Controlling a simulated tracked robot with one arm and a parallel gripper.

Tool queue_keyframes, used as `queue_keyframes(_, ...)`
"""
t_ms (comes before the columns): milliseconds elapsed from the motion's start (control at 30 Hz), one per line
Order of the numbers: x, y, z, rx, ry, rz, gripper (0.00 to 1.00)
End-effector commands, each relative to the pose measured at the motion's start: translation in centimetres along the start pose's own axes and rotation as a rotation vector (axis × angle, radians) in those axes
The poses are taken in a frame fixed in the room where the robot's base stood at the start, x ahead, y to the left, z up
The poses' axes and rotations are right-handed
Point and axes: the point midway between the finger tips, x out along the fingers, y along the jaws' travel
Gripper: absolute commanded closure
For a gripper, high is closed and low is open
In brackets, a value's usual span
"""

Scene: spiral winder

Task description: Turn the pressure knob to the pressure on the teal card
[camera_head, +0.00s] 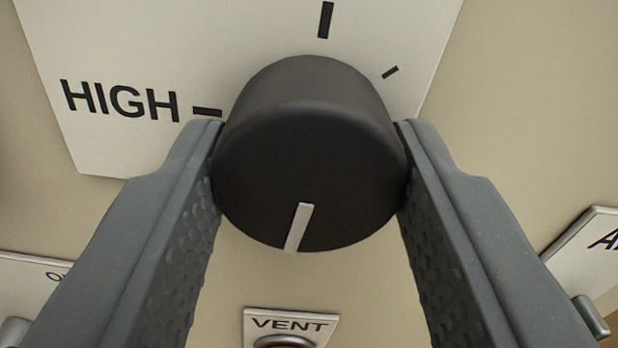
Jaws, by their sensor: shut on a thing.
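The black pressure knob (308,150) fills the middle of the view. My gripper (309,150) is shut on it, one grey finger touching its left side and one its right. A pale pointer line (298,228) on the knob's face points down, slightly to the left. Behind the knob is a white dial plate (150,45) with black tick marks; HIGH (120,101) is printed beside the left tick. Other ticks show at the top and upper right. The plate's other labels are out of view or hidden. The teal card is not in view.
A VENT label (290,325) with a metal-rimmed control sits below the knob on the beige panel (530,110). Partly cut-off white label plates with metal parts show at the lower left (30,275) and lower right (590,255).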

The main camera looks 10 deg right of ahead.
Motion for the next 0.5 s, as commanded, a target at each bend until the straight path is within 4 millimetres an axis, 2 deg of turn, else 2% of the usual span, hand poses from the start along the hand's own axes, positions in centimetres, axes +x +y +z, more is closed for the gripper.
queue_keyframes(100,0.00,-0.12,0.46,-0.001,-0.009,-0.002,0.82)
queue_keyframes(133,0.00,-0.13,0.45,-0.001,-0.009,-0.002,0.57)
queue_keyframes(200,0.01,-0.11,0.39,-0.001,-0.007,-0.002,0.38)
queue_keyframes(500,-0.06,-0.02,0.10,-0.001,-0.002,-0.001,0.38)
